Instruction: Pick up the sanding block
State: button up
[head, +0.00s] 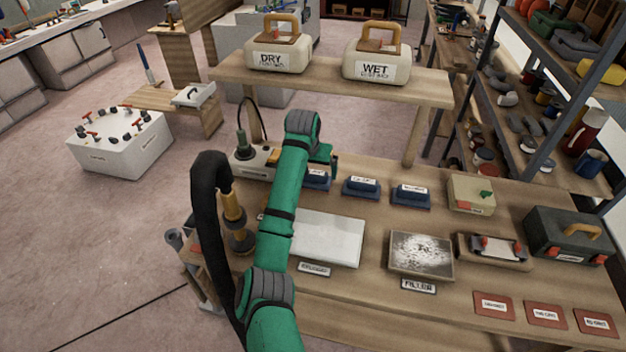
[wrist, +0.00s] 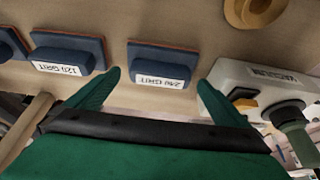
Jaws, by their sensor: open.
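Three blue sanding blocks stand in a row along the back of the workbench. The leftmost block (head: 317,180) is partly hidden by my arm; the middle block (head: 361,188) and right block (head: 411,195) are clear. In the wrist view, upside down, the block labelled 240 GRIT (wrist: 158,58) lies just beyond and between my fingertips. The 120 GRIT block (wrist: 66,50) is to its left, and a third block (wrist: 8,45) is cut by the left edge. My gripper (wrist: 160,82) is open and empty; in the head view it is mostly hidden behind my arm.
A box labelled VACUUM (wrist: 255,82) with a hose fitting is close to the right finger. A raised shelf (head: 330,82) holds DRY (head: 278,56) and WET (head: 376,63) containers. A white panel (head: 328,238), filler board (head: 421,252) and dark toolbox (head: 568,236) occupy the bench.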

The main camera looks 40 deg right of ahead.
jog(key=shift+x, duration=1.25)
jog(key=c, duration=0.9)
jog(key=shift+c, duration=0.2)
jog(key=shift+r, duration=0.1)
jog(key=shift+r, duration=0.8)
jog(key=s+a+r, duration=0.7)
jog(key=s+r, duration=0.4)
jog(key=s, duration=0.1)
jog(key=shift+r, duration=0.15)
jog(key=shift+s, duration=0.15)
